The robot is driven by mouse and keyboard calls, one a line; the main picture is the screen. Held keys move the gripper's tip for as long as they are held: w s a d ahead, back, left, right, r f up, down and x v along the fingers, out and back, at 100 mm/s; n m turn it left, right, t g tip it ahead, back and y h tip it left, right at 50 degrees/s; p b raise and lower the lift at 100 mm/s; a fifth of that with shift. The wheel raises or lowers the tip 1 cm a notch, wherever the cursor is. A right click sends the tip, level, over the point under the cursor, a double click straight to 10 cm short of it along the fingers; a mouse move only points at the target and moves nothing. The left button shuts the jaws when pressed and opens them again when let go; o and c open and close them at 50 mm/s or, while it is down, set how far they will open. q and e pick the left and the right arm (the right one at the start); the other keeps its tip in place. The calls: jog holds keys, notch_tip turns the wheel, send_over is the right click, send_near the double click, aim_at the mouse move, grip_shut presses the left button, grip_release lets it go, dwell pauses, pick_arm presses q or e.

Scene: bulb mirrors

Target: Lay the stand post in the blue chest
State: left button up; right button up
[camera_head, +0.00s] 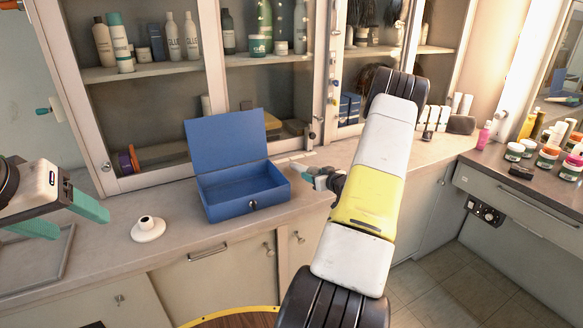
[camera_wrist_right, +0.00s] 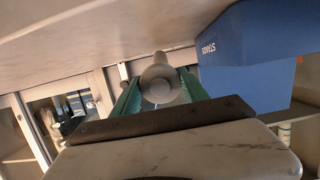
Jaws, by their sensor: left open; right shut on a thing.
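The blue chest (camera_head: 246,204) stands on the counter with its lid (camera_head: 227,139) raised and its inside looking empty. In the right wrist view the chest (camera_wrist_right: 245,85) is at the upper right, apart from the gripper. My right gripper (camera_head: 314,172) is just right of the chest, mostly hidden by my arm. In the wrist view its green fingers are shut on the pale stand post (camera_wrist_right: 160,76), seen end-on. My left gripper (camera_head: 78,225) is open and empty over the counter at the left.
A white round base (camera_head: 148,229) with a raised collar stands on the counter left of the chest. A glass-fronted cabinet (camera_head: 212,80) with bottles rises behind the chest. A grey tray (camera_head: 66,265) lies at the left. Jars (camera_head: 548,157) crowd the right counter.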

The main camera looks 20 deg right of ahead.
jog(key=shift+f, duration=0.55)
jog(key=o, duration=1.6)
